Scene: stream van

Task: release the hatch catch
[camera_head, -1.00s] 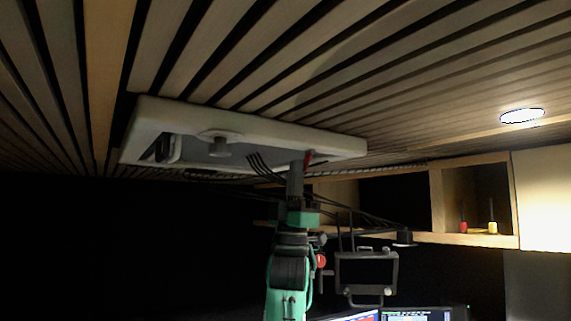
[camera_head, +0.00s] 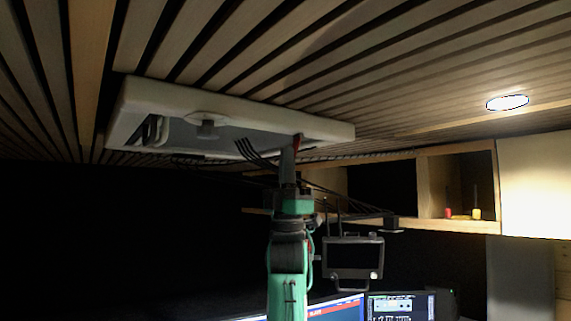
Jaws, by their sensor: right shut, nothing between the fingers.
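The white-framed roof hatch (camera_head: 335,130) is set in the slatted ceiling, left of the middle in the head view. I cannot tell whether the tip touches the catch. My left gripper is out of view.
A wooden shelf (camera_head: 459,180) with small red and yellow items is at the right. A dark monitor (camera_head: 354,257) on a mount and lit screens (camera_head: 398,305) stand below. A ceiling lamp (camera_head: 508,102) is lit.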

